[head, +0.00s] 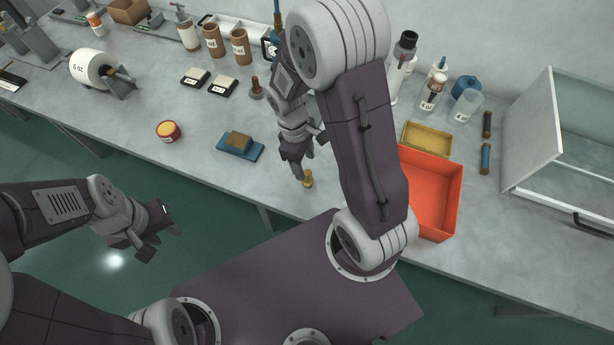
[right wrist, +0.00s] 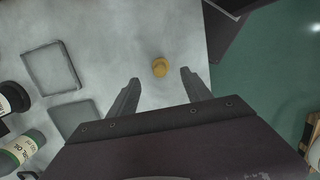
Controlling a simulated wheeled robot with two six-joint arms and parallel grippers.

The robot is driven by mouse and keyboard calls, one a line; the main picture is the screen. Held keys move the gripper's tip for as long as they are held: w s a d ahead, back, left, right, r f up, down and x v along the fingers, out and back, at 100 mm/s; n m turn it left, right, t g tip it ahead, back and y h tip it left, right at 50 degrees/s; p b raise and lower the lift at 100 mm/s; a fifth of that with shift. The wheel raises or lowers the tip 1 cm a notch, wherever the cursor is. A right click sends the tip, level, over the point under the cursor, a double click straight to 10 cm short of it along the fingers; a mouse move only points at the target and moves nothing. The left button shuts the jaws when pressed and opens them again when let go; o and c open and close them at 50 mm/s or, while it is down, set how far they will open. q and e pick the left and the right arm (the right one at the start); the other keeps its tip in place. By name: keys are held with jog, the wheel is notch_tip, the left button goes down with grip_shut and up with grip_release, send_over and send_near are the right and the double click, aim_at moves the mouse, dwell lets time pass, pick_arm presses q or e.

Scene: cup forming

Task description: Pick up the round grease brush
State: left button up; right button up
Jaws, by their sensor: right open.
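A small tan round piece, which looks like the round grease brush (head: 308,180), stands near the front edge of the bench. In the right wrist view the brush (right wrist: 160,67) shows from above as a yellow-brown disc, just beyond and between the fingertips, touching neither. My right gripper (head: 303,168) is open and empty, pointing down close to the brush; its two fingers (right wrist: 160,78) are spread in the right wrist view. My left gripper (head: 153,232) hangs in front of the bench over the green floor, far from the brush; its jaw opening is unclear.
An orange-red bin (head: 432,190) and a yellow tray (head: 428,138) lie right of my right arm. A blue block with a brown top (head: 240,146) and a red-yellow tin (head: 168,131) lie to the left. A glass cabinet (head: 565,135) stands far right. Bench between tin and block is clear.

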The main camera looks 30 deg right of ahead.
aim_at(309, 179)
jog(key=f, duration=0.2)
jog(key=s+d+f, duration=0.1)
jog(key=shift+d+f, duration=0.1)
jog(key=shift+f, duration=0.3)
jog(key=f, duration=0.4)
jog(key=shift+a+f, duration=0.2)
jog(key=shift+f, duration=0.2)
jog(key=shift+d+f, duration=0.1)
jog(key=shift+f, duration=0.1)
jog(key=shift+s, duration=0.1)
grip_shut()
